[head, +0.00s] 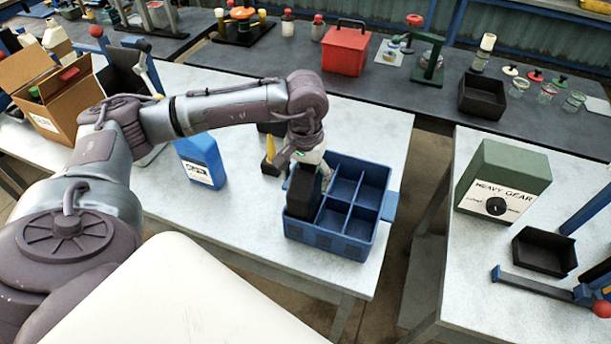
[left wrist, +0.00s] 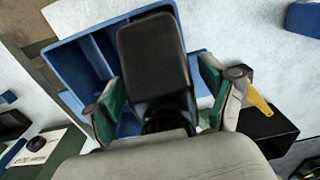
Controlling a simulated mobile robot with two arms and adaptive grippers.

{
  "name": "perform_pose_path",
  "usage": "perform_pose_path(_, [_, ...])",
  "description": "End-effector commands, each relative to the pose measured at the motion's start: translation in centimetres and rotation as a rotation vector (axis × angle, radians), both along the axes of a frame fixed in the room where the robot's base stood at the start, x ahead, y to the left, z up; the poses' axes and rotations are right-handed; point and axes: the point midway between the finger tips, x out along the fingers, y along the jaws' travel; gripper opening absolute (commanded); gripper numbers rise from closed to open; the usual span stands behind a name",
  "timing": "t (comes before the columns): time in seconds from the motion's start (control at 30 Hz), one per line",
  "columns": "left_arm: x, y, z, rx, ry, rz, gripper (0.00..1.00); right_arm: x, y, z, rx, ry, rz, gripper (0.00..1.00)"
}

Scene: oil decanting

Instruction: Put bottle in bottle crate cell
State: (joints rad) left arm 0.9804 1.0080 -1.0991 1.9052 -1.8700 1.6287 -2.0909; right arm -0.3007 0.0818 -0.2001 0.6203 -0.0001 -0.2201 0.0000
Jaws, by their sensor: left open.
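A black bottle (head: 303,196) stands at the left side of the blue divided bottle crate (head: 328,242) in the head view. It looks close to upright over or in a left-hand cell. I cannot tell how deep it sits, since its lower end is hard to make out. My left gripper (head: 306,160) is above the bottle's top. In the left wrist view the bottle (left wrist: 150,60) lies between the two green-padded fingers of my open left gripper (left wrist: 162,92), with the crate (left wrist: 72,58) behind it. The other crate cells that show look empty. My right gripper is not seen.
A blue jug (head: 201,160) stands left of the crate, and a dark object with a yellow part (head: 270,158) is just behind it. A cardboard box (head: 48,98) is far left. The green heavy gear box (head: 503,180) is on the right table, across a gap.

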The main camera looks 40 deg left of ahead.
Motion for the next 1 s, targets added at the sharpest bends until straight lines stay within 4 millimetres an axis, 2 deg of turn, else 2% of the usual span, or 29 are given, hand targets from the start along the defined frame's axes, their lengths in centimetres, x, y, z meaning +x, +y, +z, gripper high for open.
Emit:
perform_pose_path(0.2, [0.0, 0.0, 0.5, 0.0, -0.001, 0.0, 0.83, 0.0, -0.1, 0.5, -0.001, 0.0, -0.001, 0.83])
perform_pose_path(0.27, [0.1, 0.0, 0.9, 0.0, -0.003, 0.0, 0.83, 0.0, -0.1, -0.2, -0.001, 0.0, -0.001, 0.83])
perform_pose_path(0.7, [0.1, 0.0, 9.8, -0.001, -0.005, -0.001, 0.83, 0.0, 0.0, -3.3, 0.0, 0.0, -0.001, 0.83])
perform_pose_path(0.83, [0.1, 0.0, 11.4, 0.0, -0.003, 0.001, 0.83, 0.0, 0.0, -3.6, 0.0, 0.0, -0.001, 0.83])
perform_pose_path(1.0, [0.0, 0.0, 12.2, -0.001, 0.0, 0.0, 0.83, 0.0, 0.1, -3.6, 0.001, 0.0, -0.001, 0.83])
